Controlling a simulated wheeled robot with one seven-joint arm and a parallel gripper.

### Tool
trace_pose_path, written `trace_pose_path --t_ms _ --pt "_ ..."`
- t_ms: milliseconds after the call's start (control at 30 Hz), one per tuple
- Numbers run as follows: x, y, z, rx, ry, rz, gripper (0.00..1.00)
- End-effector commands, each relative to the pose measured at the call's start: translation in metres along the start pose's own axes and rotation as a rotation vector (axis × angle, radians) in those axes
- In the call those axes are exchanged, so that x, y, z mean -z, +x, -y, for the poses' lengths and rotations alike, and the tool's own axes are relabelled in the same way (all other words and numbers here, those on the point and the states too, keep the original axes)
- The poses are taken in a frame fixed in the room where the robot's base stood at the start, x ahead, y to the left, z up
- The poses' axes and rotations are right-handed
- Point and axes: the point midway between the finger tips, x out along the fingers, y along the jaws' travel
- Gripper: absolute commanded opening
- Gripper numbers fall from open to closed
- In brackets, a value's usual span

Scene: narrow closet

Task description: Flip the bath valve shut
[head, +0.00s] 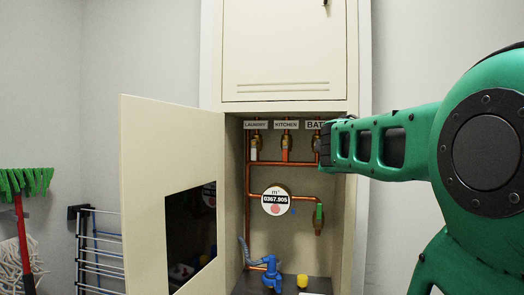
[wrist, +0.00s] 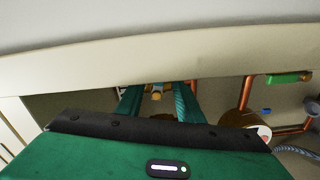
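The bath valve (head: 316,143) is the rightmost of three brass valves at the top of the open cabinet, below the BATH label (head: 315,125). My gripper (head: 335,140) reaches in from the right and covers part of the valve and label. In the wrist view, my gripper's two teal fingers (wrist: 157,98) are spread apart with a gap between them. A brass valve part (wrist: 157,92) shows in that gap, near the fingertips. I cannot tell whether either finger touches it. The bath handle's position is not clear.
The kitchen valve (head: 286,147) and laundry valve (head: 254,148) hang close to the left. A meter (head: 275,200) and a green-handled valve (head: 319,217) sit lower. The cabinet door (head: 145,190) stands open at left. A pale cabinet edge (wrist: 230,60) crosses the wrist view beyond my gripper.

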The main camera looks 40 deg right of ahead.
Motion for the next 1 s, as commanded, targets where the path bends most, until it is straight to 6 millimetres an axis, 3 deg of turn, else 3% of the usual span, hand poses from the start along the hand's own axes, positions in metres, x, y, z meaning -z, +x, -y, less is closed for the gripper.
trace_pose_path --t_ms 233,633,800,1000 --pt "0.000 0.027 0.001 0.002 0.000 0.001 0.34" --pt "0.000 0.033 0.000 0.001 0.001 -0.001 0.34" --pt "0.000 0.033 0.001 0.001 0.001 -0.001 0.00" --pt "0.000 0.033 0.000 0.002 -0.019 -0.001 0.00"
